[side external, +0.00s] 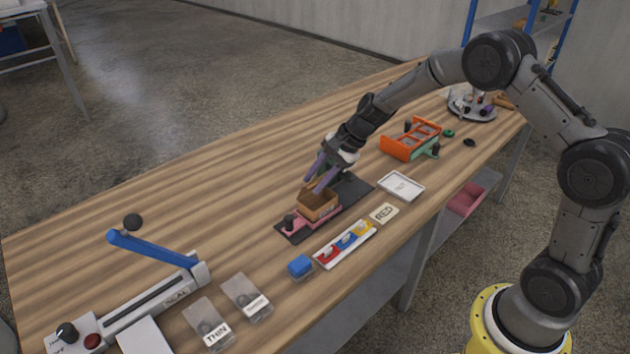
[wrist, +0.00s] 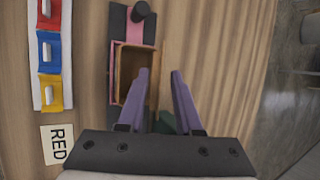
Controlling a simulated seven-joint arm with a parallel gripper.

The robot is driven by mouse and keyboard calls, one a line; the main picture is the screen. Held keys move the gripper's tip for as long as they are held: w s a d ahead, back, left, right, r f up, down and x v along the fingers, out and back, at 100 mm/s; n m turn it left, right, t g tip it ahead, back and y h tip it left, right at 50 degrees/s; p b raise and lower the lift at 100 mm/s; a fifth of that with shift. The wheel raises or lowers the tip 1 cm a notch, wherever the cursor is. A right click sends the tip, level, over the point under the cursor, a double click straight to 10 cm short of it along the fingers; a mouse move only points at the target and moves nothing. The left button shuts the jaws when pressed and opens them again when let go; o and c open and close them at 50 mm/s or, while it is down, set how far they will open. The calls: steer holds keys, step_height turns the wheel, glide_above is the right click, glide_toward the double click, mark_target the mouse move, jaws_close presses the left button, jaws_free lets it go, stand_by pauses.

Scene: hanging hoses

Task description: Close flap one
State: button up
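A small brown open-topped box (side external: 318,205) sits in a pink holder (side external: 291,224) on a dark mat; the wrist view also shows the box (wrist: 124,68), with its inside visible. I cannot make out which edge of it is flap one. My gripper (side external: 312,184) has two purple fingers and is just above the box's far side.
A strip with red, blue and yellow pieces (side external: 345,244), a RED card (side external: 384,213) and a white tray (side external: 401,186) lie along the near side. An orange rack (side external: 411,140) stands farther right. A lever sealer (side external: 150,290) is at front left. Wood beyond the box is clear.

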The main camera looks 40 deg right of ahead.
mark_target(304, 195)
steer(key=shift+w+a+f, duration=0.15)
steer(key=shift+f, duration=0.2)
jaws_close()
steer(key=shift+t, duration=0.3)
stand_by(0.6)
steer(key=shift+s+f+n+t, duration=0.25)
steer(key=shift+s+t, duration=0.15)
steer(key=shift+t, duration=0.35)
steer(key=shift+s+f+n+t, duration=0.2)
steer(key=shift+s+t, duration=0.2)
steer(key=shift+t, duration=0.35)
steer(key=t, duration=0.1)
steer(key=s+f+t, duration=0.1)
steer(key=t, duration=0.1)
steer(key=shift+f+n+y, duration=0.15)
steer(key=shift+n+y, duration=0.2)
steer(key=shift+y, duration=0.05)
steer(key=shift+s+f+t, duration=0.1)
steer(key=shift+f+t, duration=0.15)
steer(key=shift+t, duration=0.55)
